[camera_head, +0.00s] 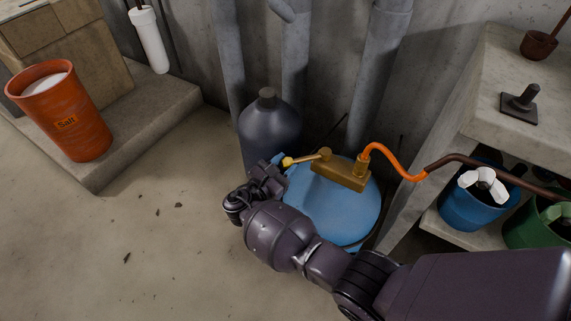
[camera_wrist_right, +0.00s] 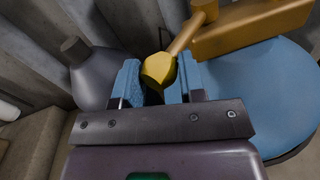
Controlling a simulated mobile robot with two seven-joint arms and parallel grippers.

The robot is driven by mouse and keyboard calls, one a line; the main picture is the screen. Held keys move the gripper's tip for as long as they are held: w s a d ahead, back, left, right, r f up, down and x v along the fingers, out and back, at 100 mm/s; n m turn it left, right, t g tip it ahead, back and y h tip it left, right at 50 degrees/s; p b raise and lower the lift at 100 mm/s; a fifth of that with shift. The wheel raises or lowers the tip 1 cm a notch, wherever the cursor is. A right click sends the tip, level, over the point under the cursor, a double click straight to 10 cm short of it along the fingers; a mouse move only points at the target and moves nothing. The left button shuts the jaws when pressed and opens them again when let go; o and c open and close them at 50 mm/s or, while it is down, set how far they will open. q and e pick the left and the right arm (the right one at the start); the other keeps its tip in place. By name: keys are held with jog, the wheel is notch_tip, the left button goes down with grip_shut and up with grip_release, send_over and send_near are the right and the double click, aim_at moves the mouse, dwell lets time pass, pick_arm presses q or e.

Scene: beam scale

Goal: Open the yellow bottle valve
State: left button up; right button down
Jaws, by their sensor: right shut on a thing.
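The yellow valve handle (camera_head: 300,159) sticks out to the left from a brass valve block (camera_head: 341,173) on top of a blue bottle (camera_head: 336,216). My right gripper (camera_head: 276,165) reaches in from the lower right and is at the handle's free end. In the right wrist view, the handle's knobbed end (camera_wrist_right: 158,70) lies between the two blue finger pads of my right gripper (camera_wrist_right: 157,82), which is shut on it. The valve block also shows at the upper right of the wrist view (camera_wrist_right: 245,28). My left gripper is not in view.
A dark grey bottle (camera_head: 269,132) stands just behind my right gripper. An orange hose (camera_head: 390,160) runs right from the valve block. A concrete shelf (camera_head: 480,100) with blue (camera_head: 478,205) and green (camera_head: 540,228) buckets is at right. An orange salt bucket (camera_head: 70,120) stands left; the floor between is clear.

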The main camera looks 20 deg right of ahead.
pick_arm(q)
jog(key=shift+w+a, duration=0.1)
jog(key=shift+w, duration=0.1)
pick_arm(e)
jog(key=shift+w+m+g+h, duration=0.3)
jog(key=shift+w+m+g, duration=0.05)
jog(key=shift+m+g, duration=0.05)
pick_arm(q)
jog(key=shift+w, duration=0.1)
pick_arm(e)
jog(key=c, duration=1)
grip_release()
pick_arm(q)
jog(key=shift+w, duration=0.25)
pick_arm(e)
jog(key=o, duration=0.3)
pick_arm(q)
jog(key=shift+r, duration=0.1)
pick_arm(e)
jog(key=shift+a, duration=0.1)
pick_arm(q)
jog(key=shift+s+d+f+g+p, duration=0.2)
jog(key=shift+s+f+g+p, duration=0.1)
jog(key=shift+p, duration=0.2)
pick_arm(e)
jog(key=v, duration=1)
jog(key=shift+s+a, duration=0.15)
jog(key=shift+a, duration=0.1)
